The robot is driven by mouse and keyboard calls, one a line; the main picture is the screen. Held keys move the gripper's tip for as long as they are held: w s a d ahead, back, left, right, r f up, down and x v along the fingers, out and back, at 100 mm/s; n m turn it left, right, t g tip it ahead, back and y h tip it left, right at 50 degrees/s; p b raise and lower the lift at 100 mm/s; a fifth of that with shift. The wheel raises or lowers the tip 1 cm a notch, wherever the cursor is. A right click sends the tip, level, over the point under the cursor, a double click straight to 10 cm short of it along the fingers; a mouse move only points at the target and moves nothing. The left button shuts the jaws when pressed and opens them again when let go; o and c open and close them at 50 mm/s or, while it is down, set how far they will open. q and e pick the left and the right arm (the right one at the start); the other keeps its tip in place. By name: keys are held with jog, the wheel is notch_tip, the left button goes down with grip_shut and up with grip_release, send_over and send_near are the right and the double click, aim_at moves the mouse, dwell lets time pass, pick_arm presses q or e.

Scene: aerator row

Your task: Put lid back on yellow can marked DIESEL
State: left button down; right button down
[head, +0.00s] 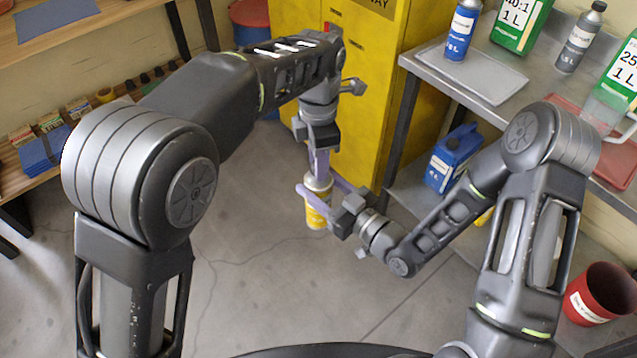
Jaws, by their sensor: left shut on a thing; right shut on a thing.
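The yellow can (316,215) with a pale label band is held upright above the floor in the middle of the head view. Its marking is too small to read. My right gripper (318,190) comes in from the right and is shut around the can's body with its pale purple fingers. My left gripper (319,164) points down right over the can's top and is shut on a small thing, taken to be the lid. The lid is hidden by the fingers, and I cannot tell whether it touches the can.
A yellow cabinet (362,90) stands just behind the grippers. A metal bench (455,85) with bottles and cans is at the right, with a blue can (453,160) below it. A red bucket (598,297) stands at lower right. The floor at left is clear.

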pick_arm(q)
jog(key=m, duration=2.1)
jog(key=shift+f+m, duration=0.1)
jog(key=shift+m, duration=0.2)
jog(key=m, duration=1.6)
jog(key=shift+m, duration=0.3)
jog(key=m, duration=0.5)
jog(key=c, duration=1.1)
grip_release()
jog(key=shift+o, duration=0.2)
jog(key=shift+r, duration=2.25)
